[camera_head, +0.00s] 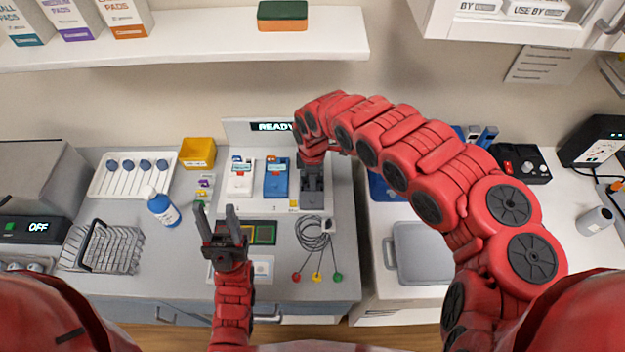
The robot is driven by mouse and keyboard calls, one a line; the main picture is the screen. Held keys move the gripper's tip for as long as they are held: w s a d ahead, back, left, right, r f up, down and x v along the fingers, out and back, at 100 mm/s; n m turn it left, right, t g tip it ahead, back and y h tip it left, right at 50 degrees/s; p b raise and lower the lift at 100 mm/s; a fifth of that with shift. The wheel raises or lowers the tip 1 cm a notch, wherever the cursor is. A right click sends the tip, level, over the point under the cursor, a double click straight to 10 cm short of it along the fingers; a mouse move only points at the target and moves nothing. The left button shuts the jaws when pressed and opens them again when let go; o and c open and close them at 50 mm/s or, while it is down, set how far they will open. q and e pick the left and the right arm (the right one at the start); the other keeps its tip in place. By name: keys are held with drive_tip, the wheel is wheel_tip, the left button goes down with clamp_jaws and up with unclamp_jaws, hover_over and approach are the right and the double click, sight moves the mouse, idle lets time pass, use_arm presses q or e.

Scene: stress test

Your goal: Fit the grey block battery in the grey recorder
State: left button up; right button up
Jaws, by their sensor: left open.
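A dark grey device, which looks like the grey recorder (312,199), stands at the right end of the white board, beside a blue one and a white one. My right gripper (312,172) reaches down over its upper part from behind. Its fingertips are hidden or too small to tell apart. I cannot make out the grey block battery; it may be hidden at the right gripper. My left gripper (217,212) is open and empty, over the front left of the board, well apart from the recorder.
The blue device (277,179) and white device (240,179) stand left of the recorder. A coiled cable with coloured ends (315,236) lies in front. A yellow bin (197,153), blue bottle (162,208) and wire rack (102,249) are left. A shelf (190,40) hangs above.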

drive_tip(key=shift+o, duration=0.4)
drive_tip(key=shift+r, duration=0.1)
drive_tip(key=shift+r+p, duration=1.8)
drive_tip(key=shift+r, duration=0.15)
drive_tip(key=o, duration=0.6)
drive_tip(key=shift+c, duration=0.2)
drive_tip(key=shift+r, duration=0.15)
